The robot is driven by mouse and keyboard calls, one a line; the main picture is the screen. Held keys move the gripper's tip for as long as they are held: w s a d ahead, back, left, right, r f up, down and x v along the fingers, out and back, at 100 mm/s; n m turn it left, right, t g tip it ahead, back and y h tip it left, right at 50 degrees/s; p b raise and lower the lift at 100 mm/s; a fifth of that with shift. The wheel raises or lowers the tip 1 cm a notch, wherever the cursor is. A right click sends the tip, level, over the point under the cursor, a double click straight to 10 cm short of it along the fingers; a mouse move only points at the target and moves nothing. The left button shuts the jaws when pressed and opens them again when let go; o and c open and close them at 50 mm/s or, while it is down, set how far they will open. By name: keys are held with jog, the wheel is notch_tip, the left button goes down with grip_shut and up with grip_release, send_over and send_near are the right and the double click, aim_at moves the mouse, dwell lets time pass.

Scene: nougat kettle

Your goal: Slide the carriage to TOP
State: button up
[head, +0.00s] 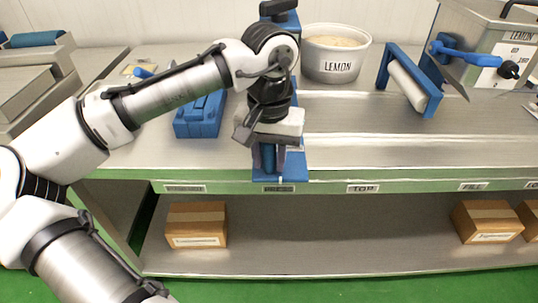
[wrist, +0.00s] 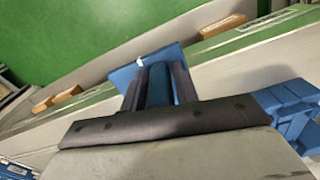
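My gripper (head: 268,168) points down in front of a blue upright fixture (head: 281,20), above its blue base plate (head: 295,172) at the bench's front edge. In the wrist view my gripper's two dark fingers (wrist: 160,85) stand apart, with a dark blue upright piece (wrist: 159,88) between them. I cannot tell whether they press on it. The base plate (wrist: 172,53) with a small white mark shows beyond the fingertips. Most of the fixture is hidden behind my wrist, and I cannot make out the carriage or a TOP mark on it.
A white LEMON tub (head: 335,55) stands behind right. A blue block-shaped device (head: 200,117) is on the bench to the left. A blue frame with a white roller (head: 408,85) and a steel LEMON machine (head: 485,45) are at right. Cardboard boxes (head: 197,225) sit on the lower shelf.

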grip_shut()
jog(key=shift+d, duration=0.15)
jog(key=d+p, duration=0.4)
jog(key=d, duration=1.5)
jog(key=shift+d+p, duration=0.4)
jog(key=shift+o, duration=2)
grip_release()
jog(key=shift+r, duration=0.1)
notch_tip(320, 180, up, 14)
jog(key=shift+f, duration=0.2)
